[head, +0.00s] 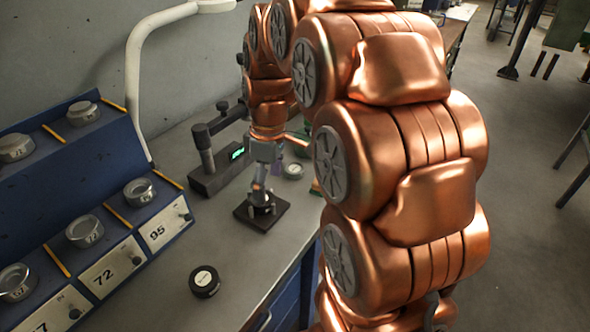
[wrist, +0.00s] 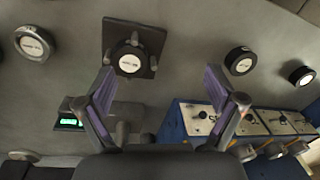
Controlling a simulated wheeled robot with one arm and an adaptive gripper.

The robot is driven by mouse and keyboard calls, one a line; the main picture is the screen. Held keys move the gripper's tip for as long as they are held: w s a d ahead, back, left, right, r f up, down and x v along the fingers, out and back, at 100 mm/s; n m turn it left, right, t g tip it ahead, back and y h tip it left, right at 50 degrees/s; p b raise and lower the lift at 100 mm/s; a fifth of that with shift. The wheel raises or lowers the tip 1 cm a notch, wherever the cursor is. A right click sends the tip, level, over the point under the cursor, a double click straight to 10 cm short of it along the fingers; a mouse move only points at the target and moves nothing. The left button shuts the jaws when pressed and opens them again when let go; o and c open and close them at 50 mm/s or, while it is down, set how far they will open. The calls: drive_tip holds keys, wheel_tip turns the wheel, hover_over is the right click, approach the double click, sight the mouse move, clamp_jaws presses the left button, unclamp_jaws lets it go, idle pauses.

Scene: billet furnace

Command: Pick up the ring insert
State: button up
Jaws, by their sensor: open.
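A round black piece with a pale label (wrist: 129,62) sits on a dark square plate (wrist: 152,40) in the wrist view. In the head view the plate (head: 247,220) lies on the bench under my gripper (head: 262,182), and the gripper partly hides the round piece (head: 263,207). My gripper (wrist: 158,76) is open, with nothing between its fingers. The piece appears left of the middle of the finger gap in the wrist view. Similar round pieces lie about, and I cannot tell for certain which is the ring insert.
A black labelled disc (head: 204,282) lies nearer on the bench. A gauge with a green display (head: 220,170) stands left of the plate. A blue stepped rack (head: 145,215) with metal rings and numbered plates fills the left. Another round piece (head: 292,171) lies right of the gripper.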

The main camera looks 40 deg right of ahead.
drive_tip(key=w+d+f+n, duration=0.1)
drive_tip(key=w+d+n, duration=0.1)
drive_tip(key=w+d, duration=0.55)
drive_tip(key=n+t, duration=0.1)
drive_tip(key=n, duration=0.2)
hover_over(295, 167)
drive_tip(key=d, duration=0.1)
drive_tip(key=f, duration=0.3)
drive_tip(key=shift+s, duration=0.35)
drive_tip(key=shift+w+a+f+p, duration=0.15)
drive_tip(key=shift+f+p, duration=0.4)
drive_tip(key=shift+f, duration=0.7)
drive_tip(key=shift+w+a+f+p, duration=0.15)
drive_tip(key=shift+f+p, duration=0.4)
drive_tip(key=shift+f, duration=0.7)
drive_tip(key=shift+w+a+f+p, duration=0.15)
drive_tip(key=shift+f+p, duration=0.4)
drive_tip(key=shift+f, duration=0.7)
clamp_jaws()
drive_tip(key=shift+r, duration=0.15)
